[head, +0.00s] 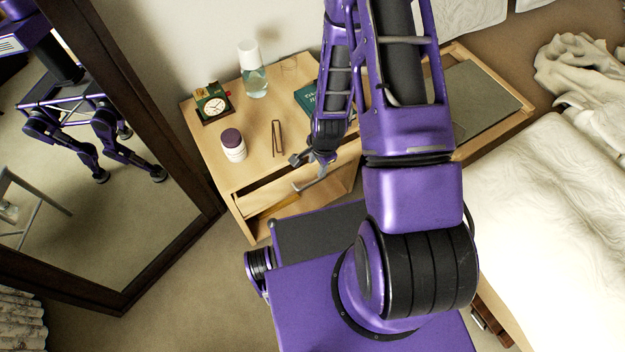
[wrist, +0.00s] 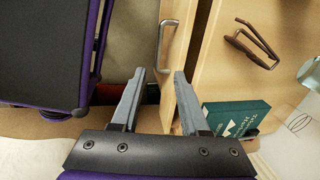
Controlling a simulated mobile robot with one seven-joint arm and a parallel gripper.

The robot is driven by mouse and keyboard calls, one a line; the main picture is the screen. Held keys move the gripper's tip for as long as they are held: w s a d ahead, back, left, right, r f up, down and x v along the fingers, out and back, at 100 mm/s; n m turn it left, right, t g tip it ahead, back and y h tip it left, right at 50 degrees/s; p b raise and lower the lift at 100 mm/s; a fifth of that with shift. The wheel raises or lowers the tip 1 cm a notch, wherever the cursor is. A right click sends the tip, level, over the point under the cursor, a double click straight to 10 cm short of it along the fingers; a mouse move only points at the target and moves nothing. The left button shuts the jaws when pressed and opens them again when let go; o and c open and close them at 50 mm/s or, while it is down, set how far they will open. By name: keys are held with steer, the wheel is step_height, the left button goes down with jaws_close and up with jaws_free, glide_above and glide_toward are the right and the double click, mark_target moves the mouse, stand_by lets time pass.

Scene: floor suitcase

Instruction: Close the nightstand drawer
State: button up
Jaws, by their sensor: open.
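The wooden nightstand (head: 245,170) stands against the wall in the head view. Its drawer (head: 285,203) is partly pulled out, with a gap showing behind its front. A metal bar handle (head: 312,181) is on the drawer front and also shows in the wrist view (wrist: 162,45). My gripper (head: 308,160) is open and empty near the drawer's top edge. In the wrist view my gripper (wrist: 160,73) has one finger outside the drawer front (wrist: 182,40) and the other overlapping it. I cannot tell whether either finger touches it.
On the nightstand are a clock (head: 213,105), a bottle (head: 254,75), a purple-lidded jar (head: 232,146), brown glasses (head: 277,138) and a green book (wrist: 235,118). The bed (head: 550,210) is at right, a framed mirror (head: 120,150) at left. Carpet (head: 190,290) is clear front left.

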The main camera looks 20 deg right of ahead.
mark_target(312, 182)
steer(key=f, duration=0.4)
steer(key=w+f+b, duration=0.1)
steer(key=f, duration=0.3)
steer(key=w+f, duration=0.1)
steer(key=f, duration=0.4)
steer(key=shift+w+a+f+b, duration=0.1)
steer(key=shift+w+a+b, duration=0.05)
steer(key=shift+a+b, duration=0.2)
jaws_close()
stand_by(0.7)
